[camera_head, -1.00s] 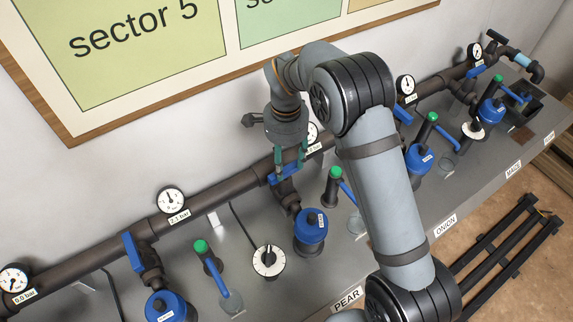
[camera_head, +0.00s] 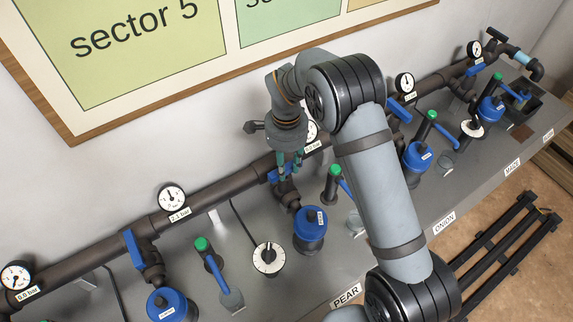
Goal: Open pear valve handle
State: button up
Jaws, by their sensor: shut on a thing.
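The pear valve handle is a blue lever (camera_head: 273,176) on the brown pipe, in line with the bench label PEAR (camera_head: 346,296). It lies roughly along the pipe. My gripper (camera_head: 289,171) points down at it from above, with its teal fingers closed around the lever. The fingers hide part of the lever. A pressure gauge (camera_head: 311,131) behind my gripper is partly covered by my arm. Below the valve, a blue-capped filter (camera_head: 310,224) stands on the grey bench.
A white dial (camera_head: 268,258) and green-topped posts (camera_head: 201,243) stand on the bench (camera_head: 310,275). Another blue lever (camera_head: 133,250) hangs downward to the left, near a gauge (camera_head: 171,198). My arm covers part of the bench on the right.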

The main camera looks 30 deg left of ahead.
grip_shut()
jog(key=shift+n, duration=0.3)
jog(key=n+b, duration=0.2)
jog(key=shift+w+f+n, duration=0.1)
jog(key=shift+n, duration=0.3)
jog(key=n+b, duration=0.1)
jog(key=n, duration=0.3)
jog(key=shift+w, duration=0.15)
jog(key=n, duration=0.5)
jog(key=shift+w+b, duration=0.1)
jog(key=shift+b, duration=0.3)
jog(key=n, duration=0.5)
jog(key=shift+w+a, duration=0.1)
jog(key=shift+a, duration=0.05)
jog(key=o, duration=0.6)
grip_release()
